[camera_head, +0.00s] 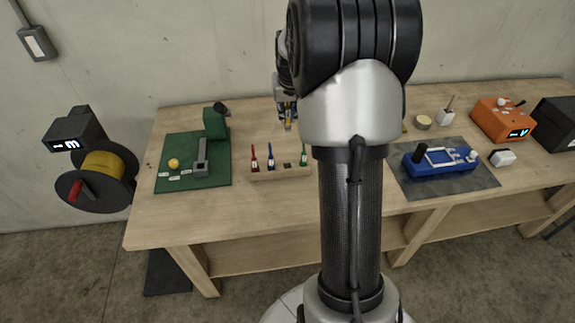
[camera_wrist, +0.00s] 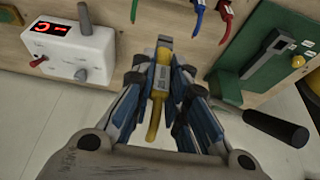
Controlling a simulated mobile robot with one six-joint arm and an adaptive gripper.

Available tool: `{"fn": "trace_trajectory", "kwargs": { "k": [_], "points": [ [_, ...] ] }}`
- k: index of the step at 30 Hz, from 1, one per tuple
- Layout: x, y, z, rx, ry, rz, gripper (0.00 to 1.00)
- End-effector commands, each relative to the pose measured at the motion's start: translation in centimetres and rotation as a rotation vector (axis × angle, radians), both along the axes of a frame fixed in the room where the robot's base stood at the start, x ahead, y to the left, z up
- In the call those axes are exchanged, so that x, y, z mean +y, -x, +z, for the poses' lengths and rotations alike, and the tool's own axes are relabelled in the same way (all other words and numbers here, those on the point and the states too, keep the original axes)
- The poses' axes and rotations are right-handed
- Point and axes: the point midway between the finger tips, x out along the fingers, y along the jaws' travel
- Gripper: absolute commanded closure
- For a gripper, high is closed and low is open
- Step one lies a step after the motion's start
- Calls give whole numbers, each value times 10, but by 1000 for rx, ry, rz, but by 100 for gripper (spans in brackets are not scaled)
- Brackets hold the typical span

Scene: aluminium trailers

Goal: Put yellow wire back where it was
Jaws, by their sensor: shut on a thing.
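The yellow wire (camera_wrist: 155,110) is a thin yellow piece held between the fingers of my gripper (camera_wrist: 160,75). In the head view my gripper (camera_head: 287,108) is partly hidden by my arm, and a bit of yellow (camera_head: 288,126) shows at its tip. The gripper is above the table, behind the wooden rack (camera_head: 265,176) in the picture. The rack holds a red wire (camera_head: 254,158), a blue wire (camera_head: 270,156) and a green wire (camera_head: 303,154). A dark empty spot shows between blue and green. In the wrist view, blue (camera_wrist: 199,14) and red (camera_wrist: 226,22) appear near the top.
A green board (camera_head: 165,182) with a stand lies left of the rack. A white device with a red display (camera_wrist: 75,52) shows in the wrist view. A blue tool (camera_head: 440,160) sits on a grey mat right of my arm. A yellow spool (camera_head: 103,166) stands at far left.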

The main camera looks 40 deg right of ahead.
Motion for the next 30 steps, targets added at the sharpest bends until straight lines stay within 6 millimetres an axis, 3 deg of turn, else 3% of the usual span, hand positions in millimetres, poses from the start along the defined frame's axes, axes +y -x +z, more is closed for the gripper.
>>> {"fn": "trace_trajectory", "kwargs": {
  "k": [3,12,16,23,30],
  "points": [
    [1,1,-36,6,-5,0,100],
    [2,1,-115,5,-4,1,100],
    [2,1,-136,3,-3,1,100],
    [1,0,-151,1,-2,1,100],
    [1,0,-186,1,-2,1,100]
  ]
}}
